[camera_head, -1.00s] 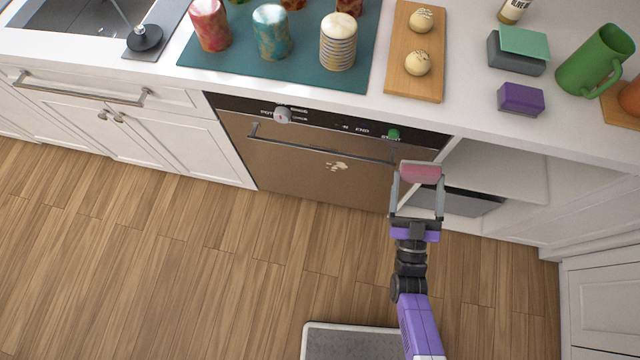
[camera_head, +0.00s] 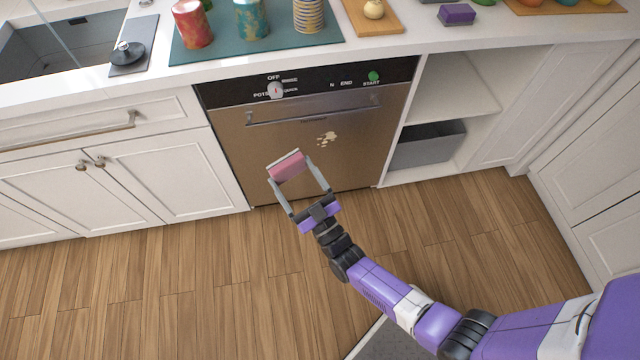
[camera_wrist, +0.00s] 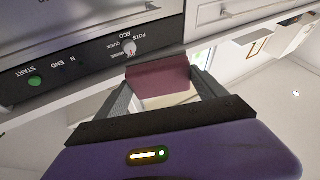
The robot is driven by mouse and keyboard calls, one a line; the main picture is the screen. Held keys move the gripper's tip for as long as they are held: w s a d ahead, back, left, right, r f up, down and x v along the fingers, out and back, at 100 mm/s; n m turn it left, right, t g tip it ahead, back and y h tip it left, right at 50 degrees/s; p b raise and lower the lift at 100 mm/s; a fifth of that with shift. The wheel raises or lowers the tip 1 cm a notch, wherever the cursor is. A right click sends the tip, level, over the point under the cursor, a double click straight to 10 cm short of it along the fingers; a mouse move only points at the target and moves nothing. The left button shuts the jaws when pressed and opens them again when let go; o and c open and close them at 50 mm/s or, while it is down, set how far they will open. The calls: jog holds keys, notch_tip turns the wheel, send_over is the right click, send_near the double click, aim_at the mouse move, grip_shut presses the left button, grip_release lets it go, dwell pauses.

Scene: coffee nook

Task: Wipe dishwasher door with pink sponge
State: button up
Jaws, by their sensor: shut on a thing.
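The dishwasher door (camera_head: 230,150) is a bronze panel with a bar handle (camera_head: 312,109) and a black control strip above. A pale splotchy stain (camera_head: 326,139) lies on the door right of its middle. My gripper (camera_head: 295,180) is shut on the pink sponge (camera_head: 287,167), in front of the door, left of and below the stain in the head view. Whether the sponge touches the door cannot be told. In the wrist view the sponge (camera_wrist: 160,80) shows between the fingers, pink with a pale layer. The control strip (camera_wrist: 85,68) appears there upside down.
The counter above holds canisters on a teal mat (camera_head: 225,46), a wooden board (camera_head: 390,22) and a purple box (camera_head: 456,14). An open shelf with a grey bin (camera_head: 430,145) is right of the dishwasher. White cabinets (camera_head: 150,175) stand left. The wood floor in front is largely clear.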

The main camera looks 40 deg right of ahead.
jog(key=w+d+f+m+g+h+b, duration=0.2)
jog(key=d+f+h+b, duration=0.2)
jog(key=d+f+b, duration=0.6)
jog(key=w+d+f+m+g+h+b, duration=0.1)
jog(key=w+d+f+m+h+b, duration=0.4)
jog(key=f+b, duration=0.85)
jog(key=shift+w+d+r+n+y+b, duration=0.15)
jog(key=shift+w+d+r+n+b, duration=0.25)
jog(key=shift+d+b, duration=0.5)
jog(key=shift+w+d+r+n+y+b, duration=0.2)
jog(key=shift+w+d+r+n+b, duration=0.25)
jog(key=shift+b, duration=0.8)
jog(key=shift+w+d+r+n+y+b, duration=0.15)
jog(key=shift+w+d+r+n+b, duration=0.2)
jog(key=shift+d+b, duration=0.6)
jog(key=shift+w+d+f+b, duration=0.1)
jog(key=shift+w+d+b, duration=0.1)
jog(key=shift+w+b, duration=0.3)
jog(key=shift+w+d+b, duration=0.2)
jog(key=shift+w+b, duration=0.15)
jog(key=shift+w, duration=0.1)
jog(key=shift+s+d, duration=0.1)
